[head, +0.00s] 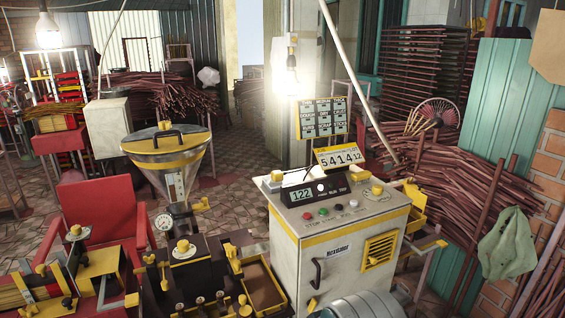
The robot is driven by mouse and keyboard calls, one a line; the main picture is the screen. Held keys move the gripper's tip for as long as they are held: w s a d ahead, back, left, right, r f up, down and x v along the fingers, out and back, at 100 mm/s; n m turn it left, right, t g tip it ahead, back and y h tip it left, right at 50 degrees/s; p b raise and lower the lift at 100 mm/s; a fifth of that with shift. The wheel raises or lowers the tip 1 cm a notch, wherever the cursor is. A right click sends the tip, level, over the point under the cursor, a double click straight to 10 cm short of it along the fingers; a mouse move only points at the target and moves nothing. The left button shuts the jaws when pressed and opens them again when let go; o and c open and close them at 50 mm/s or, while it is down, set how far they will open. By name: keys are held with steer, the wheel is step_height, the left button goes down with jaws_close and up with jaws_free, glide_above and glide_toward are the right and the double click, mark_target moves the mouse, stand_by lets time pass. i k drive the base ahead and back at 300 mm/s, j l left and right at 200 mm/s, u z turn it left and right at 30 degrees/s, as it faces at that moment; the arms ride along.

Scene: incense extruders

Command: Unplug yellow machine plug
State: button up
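A white control cabinet (335,262) with yellow trim stands right of centre, with a small display and colored buttons on its sloped top. To its left is a yellow-trimmed extruder with a metal funnel hopper (168,165) under a yellow lid. Several yellow knobs and fittings show on both machines, including a yellow-tipped rod (438,245) at the cabinet's right side. I cannot tell which yellow part, if any, is the plug; no cord or socket is clear. My gripper does not show in this view.
A red chair (95,208) stands at the left. Piles of reddish sticks (460,180) fill the right side by a teal wall panel (505,100). A grey rounded drum (362,306) sits at the bottom edge before the cabinet. Tiled floor (235,185) shows behind the machines.

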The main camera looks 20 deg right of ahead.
mark_target(277, 175)
steer(key=i+l+z, duration=0.1)
steer(key=i, duration=0.45)
steer(key=i+l, duration=0.2)
steer(key=i, duration=0.4)
steer(key=l+z, duration=0.05)
